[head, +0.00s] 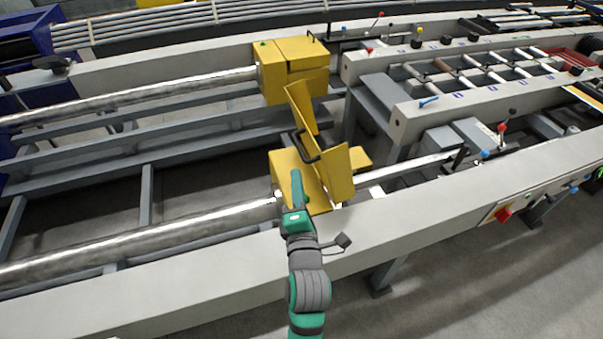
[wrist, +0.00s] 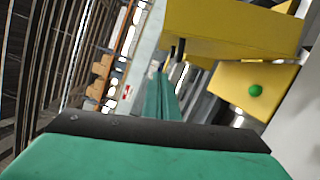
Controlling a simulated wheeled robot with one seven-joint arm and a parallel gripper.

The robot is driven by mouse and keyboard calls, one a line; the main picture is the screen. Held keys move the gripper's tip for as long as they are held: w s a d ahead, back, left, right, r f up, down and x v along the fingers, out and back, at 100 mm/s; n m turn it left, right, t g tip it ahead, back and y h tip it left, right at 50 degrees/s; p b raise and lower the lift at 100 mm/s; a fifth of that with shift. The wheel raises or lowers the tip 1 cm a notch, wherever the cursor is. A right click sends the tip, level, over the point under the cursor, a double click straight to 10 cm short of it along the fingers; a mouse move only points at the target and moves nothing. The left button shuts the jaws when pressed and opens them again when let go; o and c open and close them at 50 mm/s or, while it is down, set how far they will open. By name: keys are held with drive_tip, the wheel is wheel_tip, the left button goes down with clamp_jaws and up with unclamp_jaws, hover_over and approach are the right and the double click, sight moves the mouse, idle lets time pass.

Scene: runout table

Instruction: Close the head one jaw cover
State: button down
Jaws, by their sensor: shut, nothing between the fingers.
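A yellow jaw cover (head: 337,172) stands raised, tilted open, on the nearer yellow head (head: 288,168) in the head view. A black handle (head: 304,146) is on the cover. My gripper (head: 297,178) is shut and empty, in front of the near head and left of the raised cover panel. I cannot tell whether it touches the yellow metal. In the wrist view, my green fingers (wrist: 160,100) are together, with a yellow panel (wrist: 230,30) above right and a yellow surface with a green button (wrist: 255,90) to the right.
A second yellow head (head: 290,68) stands farther back on the other rail, with another raised yellow panel by it. A long steel bar (head: 150,237) runs left from the near head. A grey beam (head: 430,222) lies along the front. Levers and a control panel (head: 515,207) are at the right.

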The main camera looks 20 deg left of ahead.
sight(303, 159)
drive_tip(key=w, duration=0.6)
drive_tip(key=w+a+r, duration=0.1)
drive_tip(key=w, duration=0.2)
drive_tip(key=shift+w, duration=0.15)
drive_tip(key=shift+w+d+r, duration=0.25)
drive_tip(key=shift+w+d, duration=0.15)
drive_tip(key=shift+d, duration=0.3)
